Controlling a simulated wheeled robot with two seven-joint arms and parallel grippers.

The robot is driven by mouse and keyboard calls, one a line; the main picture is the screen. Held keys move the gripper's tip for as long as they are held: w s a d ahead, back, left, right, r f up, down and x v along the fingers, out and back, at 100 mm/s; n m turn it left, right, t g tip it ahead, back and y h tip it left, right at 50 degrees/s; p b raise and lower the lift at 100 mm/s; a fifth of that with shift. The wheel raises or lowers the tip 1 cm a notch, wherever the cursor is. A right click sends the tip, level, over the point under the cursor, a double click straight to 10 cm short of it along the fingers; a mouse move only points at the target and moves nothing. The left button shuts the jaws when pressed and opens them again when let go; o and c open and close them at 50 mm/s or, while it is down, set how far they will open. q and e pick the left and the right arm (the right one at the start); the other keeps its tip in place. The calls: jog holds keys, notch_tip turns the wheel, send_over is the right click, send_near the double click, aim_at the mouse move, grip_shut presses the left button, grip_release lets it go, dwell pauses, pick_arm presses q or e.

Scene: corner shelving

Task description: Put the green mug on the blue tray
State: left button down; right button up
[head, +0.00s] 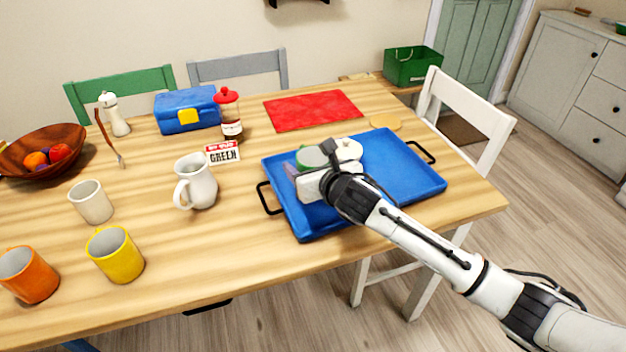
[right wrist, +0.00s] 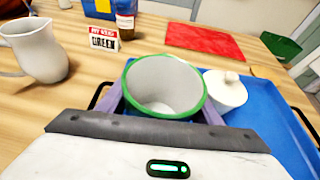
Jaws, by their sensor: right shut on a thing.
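The green mug (head: 312,157) is at the left part of the blue tray (head: 400,194), partly hidden by my right gripper (head: 305,170). In the right wrist view the mug (right wrist: 165,88) is upright, with a green rim and a white, empty inside. The fingers of my right gripper (right wrist: 162,108) are on either side of it, shut on it. I cannot tell whether its base touches the tray. A white lidded pot (head: 348,149) stands on the tray, close to the mug's right side. My left gripper is not in view.
A white jug (head: 196,181) and a sign reading "GREEN" (head: 223,152) stand left of the tray. Yellow (head: 115,254), orange (head: 28,274) and off-white (head: 91,201) cups are farther left. A red mat (head: 312,110) lies behind. The tray's right part is bare.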

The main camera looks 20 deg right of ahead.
jog(key=shift+f+b, duration=0.4)
jog(key=shift+f, duration=1.5)
jog(key=shift+f, duration=0.1)
jog(key=o, duration=1.2)
jog(key=shift+f, duration=0.1)
jog(key=shift+o, duration=0.2)
jog(key=shift+s+r, duration=0.1)
jog(key=shift+r, duration=0.15)
jog(key=p+v, duration=0.2)
jog(key=v, duration=0.9)
jog(key=shift+s+r, duration=0.1)
jog(key=shift+s, duration=0.3)
